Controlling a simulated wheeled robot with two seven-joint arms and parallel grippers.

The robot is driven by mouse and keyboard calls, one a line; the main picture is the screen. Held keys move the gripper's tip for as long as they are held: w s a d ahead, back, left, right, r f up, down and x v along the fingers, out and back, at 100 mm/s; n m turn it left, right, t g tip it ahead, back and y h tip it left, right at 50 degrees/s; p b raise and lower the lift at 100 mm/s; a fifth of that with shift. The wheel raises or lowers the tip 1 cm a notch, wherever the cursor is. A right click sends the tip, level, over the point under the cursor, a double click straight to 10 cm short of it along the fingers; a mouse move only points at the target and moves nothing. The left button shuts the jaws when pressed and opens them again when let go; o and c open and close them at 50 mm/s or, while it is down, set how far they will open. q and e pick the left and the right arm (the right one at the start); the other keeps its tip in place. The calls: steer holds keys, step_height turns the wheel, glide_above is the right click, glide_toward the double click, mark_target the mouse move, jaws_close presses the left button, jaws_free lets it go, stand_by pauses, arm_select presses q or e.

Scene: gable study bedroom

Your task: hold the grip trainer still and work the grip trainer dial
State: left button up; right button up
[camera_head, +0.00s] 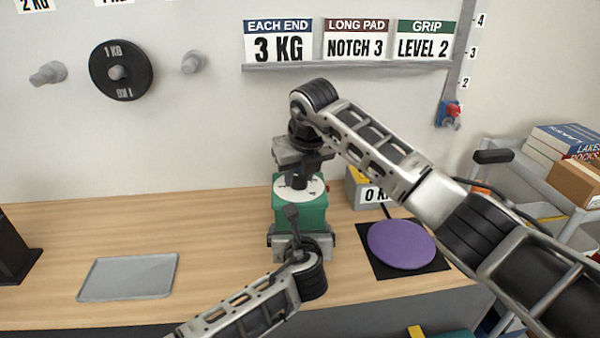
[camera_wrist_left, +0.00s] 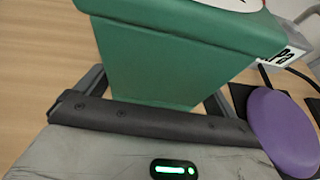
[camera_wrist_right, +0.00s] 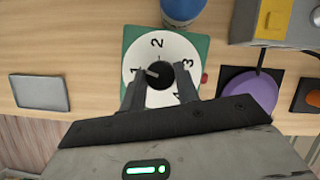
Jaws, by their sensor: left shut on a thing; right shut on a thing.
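The grip trainer (camera_head: 298,213) is a green block with a white numbered dial face on top, standing on the wooden desk. My left gripper (camera_wrist_left: 160,100) is shut on its green body from the front, one finger on each side. The dial's black knob (camera_wrist_right: 160,88) sits at the middle of the white face (camera_wrist_right: 158,52). My right gripper (camera_head: 300,170) comes from above and is shut on the knob, its fingers partly hiding the face. In the right wrist view, the knob's grey pointer (camera_wrist_right: 152,72) points left, near the 1.
Wall cards include a "GRIP LEVEL 2" card (camera_head: 423,40). A purple disc (camera_head: 400,245) on a black mat and a grey box (camera_head: 365,192) are right of the trainer. A grey tray (camera_head: 128,277) lies left. A blue cylinder (camera_wrist_right: 183,10) stands behind the trainer. The desk between tray and trainer is clear.

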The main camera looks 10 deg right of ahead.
steer(key=m+h, duration=0.1)
steer(key=m, duration=0.2)
steer(key=m+h, duration=0.1)
steer(key=m, duration=0.2)
steer(key=shift+a+h, duration=0.2)
steer(key=shift+h, duration=0.1)
steer(key=m, duration=0.3)
steer(key=m+g+h, duration=0.1)
steer(key=m, duration=0.1)
steer(key=shift+w+a+m+h, duration=0.1)
steer(key=shift+w+m+h, duration=0.05)
steer(key=shift+m+h, duration=0.2)
steer(key=shift+m+g, duration=0.25)
steer(key=shift+g, duration=0.05)
steer(key=o, duration=1)
steer(key=shift+r, duration=0.1)
steer(key=v, duration=1.2)
